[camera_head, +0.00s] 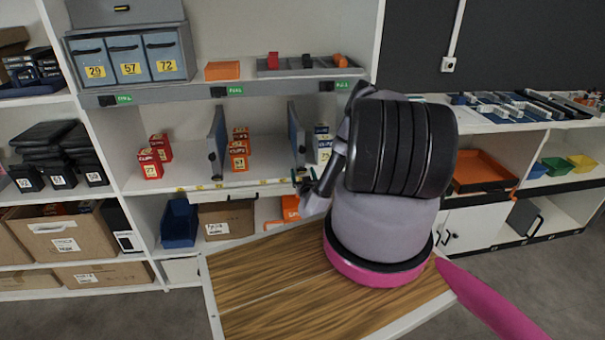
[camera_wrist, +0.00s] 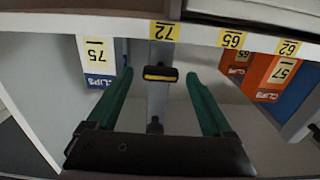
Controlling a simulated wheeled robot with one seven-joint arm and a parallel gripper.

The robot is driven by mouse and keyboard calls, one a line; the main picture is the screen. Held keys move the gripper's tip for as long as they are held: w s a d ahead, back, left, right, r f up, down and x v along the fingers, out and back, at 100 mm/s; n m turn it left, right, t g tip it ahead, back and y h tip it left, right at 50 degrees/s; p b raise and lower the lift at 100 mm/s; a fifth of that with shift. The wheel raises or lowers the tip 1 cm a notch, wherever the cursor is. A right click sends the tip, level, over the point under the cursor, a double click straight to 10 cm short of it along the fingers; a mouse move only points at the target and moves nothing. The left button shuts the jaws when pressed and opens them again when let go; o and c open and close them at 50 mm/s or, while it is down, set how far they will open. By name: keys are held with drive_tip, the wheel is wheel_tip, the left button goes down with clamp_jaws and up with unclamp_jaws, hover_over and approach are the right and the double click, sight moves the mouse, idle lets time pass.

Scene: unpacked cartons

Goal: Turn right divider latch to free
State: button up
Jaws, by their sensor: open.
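The right divider (camera_head: 296,136) is a grey upright panel in the middle shelf bay. Its latch (camera_wrist: 160,74) is a small black bar with a yellow stripe, seen in the wrist view on the divider's front edge. The bar lies crosswise to that edge. My gripper (camera_head: 303,181) is in front of the divider's lower front. In the wrist view its two green fingers (camera_wrist: 159,80) are open, one on each side of the latch, with gaps between them and the bar. In the head view the fingers and latch are small and partly hidden by my arm.
The left divider (camera_head: 217,142) stands in the same bay. A white and blue box (camera_wrist: 97,62) is beside the right divider. The shelf edge with yellow number labels (camera_wrist: 232,39) runs close to my fingers.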

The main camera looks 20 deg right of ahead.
drive_tip(key=shift+w, duration=0.25)
clamp_jaws()
